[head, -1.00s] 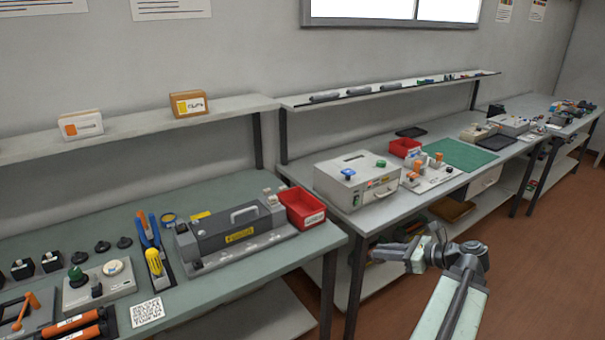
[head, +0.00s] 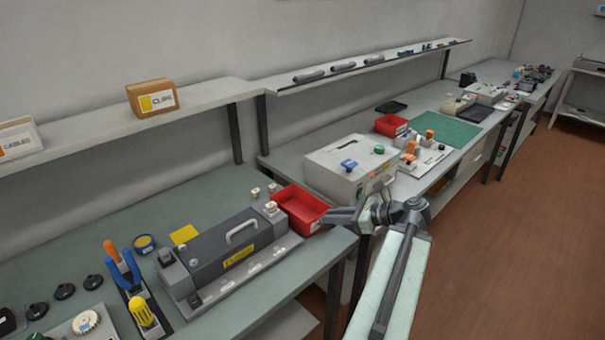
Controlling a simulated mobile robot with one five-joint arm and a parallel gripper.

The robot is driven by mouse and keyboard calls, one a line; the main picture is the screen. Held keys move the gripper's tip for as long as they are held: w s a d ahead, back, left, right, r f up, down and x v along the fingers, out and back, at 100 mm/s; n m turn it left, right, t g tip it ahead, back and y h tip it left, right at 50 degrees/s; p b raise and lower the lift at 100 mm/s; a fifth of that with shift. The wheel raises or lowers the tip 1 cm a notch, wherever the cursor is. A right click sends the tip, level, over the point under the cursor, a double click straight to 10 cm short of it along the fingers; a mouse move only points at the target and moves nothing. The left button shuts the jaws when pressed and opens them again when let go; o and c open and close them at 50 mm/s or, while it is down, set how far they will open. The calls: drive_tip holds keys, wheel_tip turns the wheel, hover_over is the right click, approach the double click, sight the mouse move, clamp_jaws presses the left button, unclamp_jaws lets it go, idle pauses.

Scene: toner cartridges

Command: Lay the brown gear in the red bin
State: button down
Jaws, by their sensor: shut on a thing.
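A red bin (head: 291,201) stands open on the near green bench, at its right end beside the grey machine. Its inside looks empty where I can see it. My gripper (head: 336,215) is at the bin's right side, seen from behind, with its fingertips overlapping the bin's right edge in the picture. I cannot tell whether it is above the bin or in front of it. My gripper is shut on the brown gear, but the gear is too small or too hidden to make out. A second red bin (head: 391,125) stands farther back on the grey bench.
The grey machine (head: 225,255) with a handle lies left of the near bin. A pale box with knobs (head: 350,168) stands behind my gripper on the grey bench. Tools (head: 125,275) and dark discs (head: 64,291) lie at left. The floor at right is clear.

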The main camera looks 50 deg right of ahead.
drive_tip(key=w+d+r+n+y+p, duration=0.1)
drive_tip(key=w+r+p, duration=0.2)
drive_tip(key=w, duration=0.4)
drive_tip(key=w+d+r+n+y+p, duration=0.1)
drive_tip(key=w+d+r+p, duration=0.2)
drive_tip(key=w, duration=0.5)
wheel_tip(320, 180, down, 7)
drive_tip(key=a+b, duration=0.1)
drive_tip(key=b, duration=0.6)
drive_tip(key=shift+s+r+g, duration=0.15)
drive_tip(key=shift+s+g, duration=0.2)
drive_tip(key=shift+g, duration=0.05)
drive_tip(key=shift+a, duration=0.1)
drive_tip(key=c, duration=1.3)
unclamp_jaws()
